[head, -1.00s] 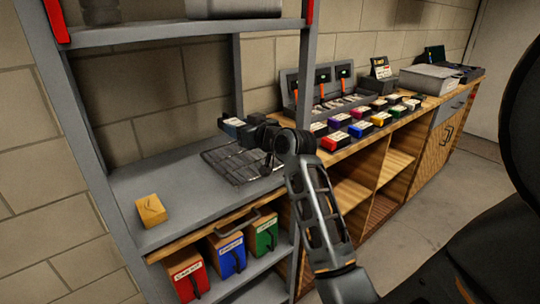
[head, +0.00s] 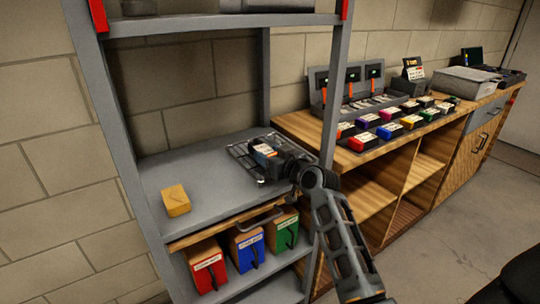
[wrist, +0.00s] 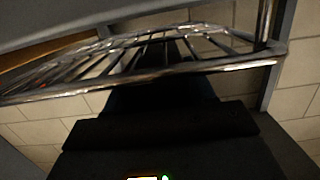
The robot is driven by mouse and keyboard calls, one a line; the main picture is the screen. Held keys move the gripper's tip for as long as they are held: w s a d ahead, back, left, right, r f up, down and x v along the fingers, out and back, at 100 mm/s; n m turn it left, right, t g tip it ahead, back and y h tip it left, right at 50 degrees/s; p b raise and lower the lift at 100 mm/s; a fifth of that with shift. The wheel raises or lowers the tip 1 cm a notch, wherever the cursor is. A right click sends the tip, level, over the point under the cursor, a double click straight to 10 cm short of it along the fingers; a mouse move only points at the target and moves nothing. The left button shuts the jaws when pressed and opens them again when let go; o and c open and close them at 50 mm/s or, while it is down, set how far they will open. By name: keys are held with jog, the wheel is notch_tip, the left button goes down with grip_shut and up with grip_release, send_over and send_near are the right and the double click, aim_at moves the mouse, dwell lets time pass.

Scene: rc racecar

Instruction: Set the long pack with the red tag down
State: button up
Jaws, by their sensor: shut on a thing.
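My gripper (head: 275,163) is shut on a dark long pack (head: 264,149) with a pale label and a small red-orange patch. In the head view the pack is at or just above the wire rack (head: 236,151) on the grey shelf. I cannot tell whether it touches the wires. In the wrist view the rack's metal rim (wrist: 150,82) crosses close in front of a dark shape. The gripper hides part of the pack and of the rack's near right side.
A yellow block (head: 176,201) sits on the shelf (head: 215,205) at left, with bare shelf between it and the rack. A grey upright (head: 330,110) stands close right of my gripper. Coloured packs (head: 390,131) and a charger station fill the wooden bench. Coloured boxes (head: 247,248) stand below.

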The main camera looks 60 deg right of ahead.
jog(key=o, duration=1.3)
jog(key=shift+f, duration=0.1)
jog(key=shift+o, duration=0.2)
jog(key=shift+r, duration=0.25)
jog(key=b+v, duration=0.1)
jog(key=v, duration=1.1)
jog(key=shift+b, duration=0.4)
